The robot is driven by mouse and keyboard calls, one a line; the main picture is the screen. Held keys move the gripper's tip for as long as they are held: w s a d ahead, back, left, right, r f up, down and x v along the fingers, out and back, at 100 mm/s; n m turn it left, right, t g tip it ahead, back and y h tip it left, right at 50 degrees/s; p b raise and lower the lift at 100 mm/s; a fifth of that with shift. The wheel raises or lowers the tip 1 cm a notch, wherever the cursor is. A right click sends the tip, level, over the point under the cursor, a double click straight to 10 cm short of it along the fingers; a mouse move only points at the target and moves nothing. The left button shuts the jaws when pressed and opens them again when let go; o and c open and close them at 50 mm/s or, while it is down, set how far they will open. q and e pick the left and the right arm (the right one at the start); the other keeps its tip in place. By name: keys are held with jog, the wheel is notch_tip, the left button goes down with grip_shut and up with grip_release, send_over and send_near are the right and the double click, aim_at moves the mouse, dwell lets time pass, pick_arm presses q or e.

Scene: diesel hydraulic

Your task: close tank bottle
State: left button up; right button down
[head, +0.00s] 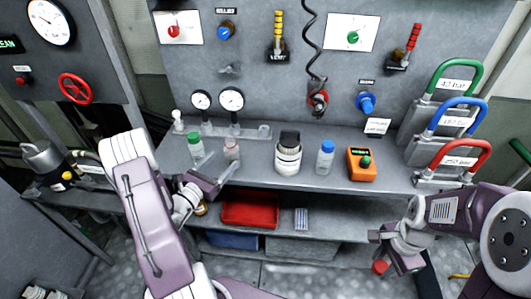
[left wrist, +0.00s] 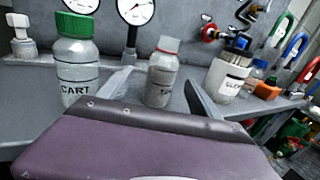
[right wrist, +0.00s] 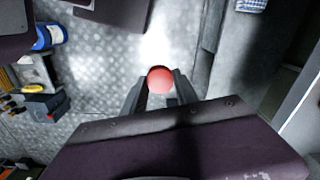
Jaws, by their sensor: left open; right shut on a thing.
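The tank bottle (head: 232,150) stands on the bench shelf, clear with a red ring at its neck; no cap shows on it. In the left wrist view the tank bottle (left wrist: 161,76) stands upright between the spread fingers of my left gripper (left wrist: 160,92), its label partly hidden. In the head view my left gripper (head: 211,171) is open just in front of it. My right gripper (head: 382,255) is low at the right, in front of the bench, shut on a red cap (head: 380,267). The red cap also shows between the fingertips in the right wrist view (right wrist: 160,79).
A green-capped CART bottle (left wrist: 77,62) stands close left of the tank bottle. A white bottle with a black top (head: 288,157), a blue-capped bottle (head: 325,157) and an orange meter (head: 361,164) stand to the right. Gauges (head: 231,99) are behind. A red tray (head: 250,209) is on the lower shelf.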

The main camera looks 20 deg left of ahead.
aim_at(227, 157)
pick_arm(q)
jog(key=w, duration=0.4)
jog(key=shift+d, duration=0.35)
pick_arm(e)
jog(key=shift+w+r, duration=0.1)
jog(key=shift+r, duration=0.15)
pick_arm(q)
jog(key=shift+w+d+p, duration=0.15)
jog(key=shift+w+p, duration=0.15)
jog(key=shift+w, duration=0.1)
pick_arm(e)
jog(key=shift+r, duration=0.15)
pick_arm(q)
jog(key=w, duration=0.4)
jog(key=shift+w+d+f, duration=0.1)
jog(key=shift+w+d, duration=0.1)
jog(key=shift+d, duration=0.2)
pick_arm(e)
jog(key=shift+r, duration=0.25)
pick_arm(q)
jog(key=shift+c, duration=0.3)
